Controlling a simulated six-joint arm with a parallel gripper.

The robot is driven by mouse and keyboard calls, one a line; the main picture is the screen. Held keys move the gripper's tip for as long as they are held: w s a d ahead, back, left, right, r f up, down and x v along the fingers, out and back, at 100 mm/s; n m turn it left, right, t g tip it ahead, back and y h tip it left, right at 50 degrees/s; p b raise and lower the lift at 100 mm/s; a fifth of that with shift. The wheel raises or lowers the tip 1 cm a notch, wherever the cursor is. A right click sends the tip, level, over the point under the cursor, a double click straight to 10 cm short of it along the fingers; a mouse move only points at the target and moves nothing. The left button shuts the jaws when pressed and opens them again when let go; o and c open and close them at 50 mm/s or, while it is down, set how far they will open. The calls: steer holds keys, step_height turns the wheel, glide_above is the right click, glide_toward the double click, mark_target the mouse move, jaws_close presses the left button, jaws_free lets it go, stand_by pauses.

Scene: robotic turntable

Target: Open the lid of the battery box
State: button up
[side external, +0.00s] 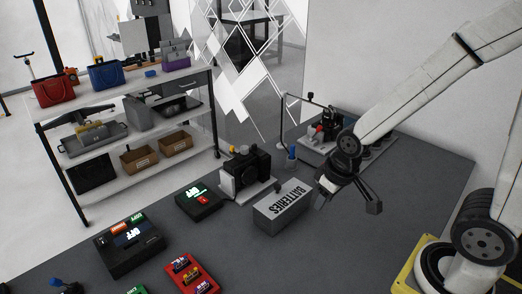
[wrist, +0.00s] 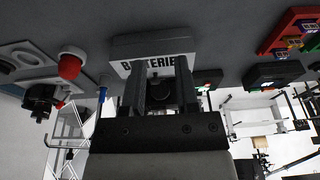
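The battery box (side external: 276,213) is a light grey block marked "BATTERIES", standing on the dark table in the side view. It looks closed, and I cannot make out a lid seam. In the wrist view the battery box (wrist: 128,48) lies just beyond my fingertips, with its lettered face partly hidden by them. My gripper (side external: 346,203) is to the right of the box in the side view, above the table. In the wrist view my gripper (wrist: 158,72) has its two fingers apart with nothing held between them. I cannot tell whether a finger touches the box.
A black device (side external: 246,172) stands close behind the box. A black panel with a green display (side external: 199,200) and a red battery tray (side external: 190,275) are to the left. A fixture with a red knob (side external: 322,130) stands at the back.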

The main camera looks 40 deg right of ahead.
steer(key=shift+w, duration=0.15)
steer(key=c, duration=0.3)
steer(key=shift+w, duration=0.3)
jaws_close()
steer(key=w+d+g, duration=0.1)
steer(key=w+g, duration=0.2)
steer(key=w, duration=0.8)
steer(key=w+d+m+g, duration=0.1)
steer(key=w+g, duration=0.3)
steer(key=w, duration=0.8)
steer(key=shift+d+r+g, duration=0.15)
steer(key=shift+d+g, duration=0.15)
steer(key=shift+d, duration=0.05)
